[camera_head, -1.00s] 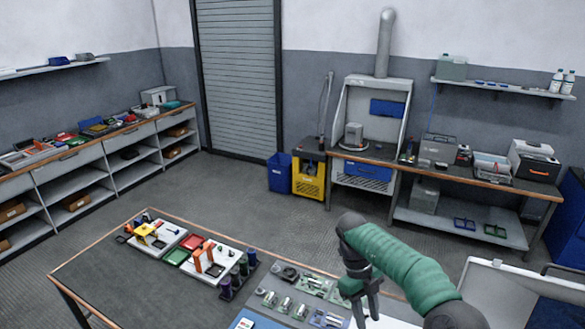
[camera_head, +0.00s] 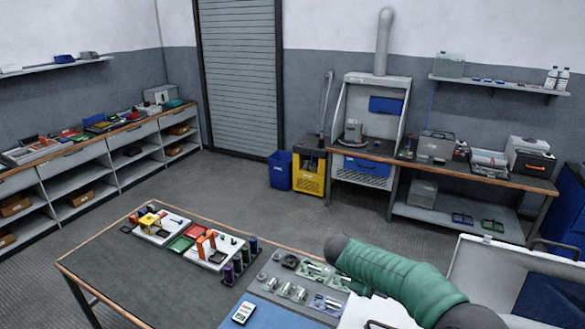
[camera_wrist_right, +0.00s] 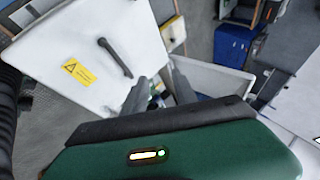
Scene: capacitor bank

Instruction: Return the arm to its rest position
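My right arm, in a green sleeve, comes in from the lower right of the head view and bends above the right end of the near workbench (camera_head: 130,270). Its gripper is not visible there. In the right wrist view my right gripper (camera_wrist_right: 160,90) shows two dark fingers set apart, with nothing seen held between them. Beyond them are a white panel (camera_wrist_right: 75,50) with a yellow warning label and dark handle, and an open white box-like space (camera_wrist_right: 215,78). My left gripper is in neither view.
Trays of coloured parts (camera_head: 190,240) and a grey mat with metal parts (camera_head: 300,285) lie on the workbench. A blue mat (camera_head: 270,312) is at its front. A white open enclosure (camera_head: 485,275) stands at the right. Open floor lies behind the bench.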

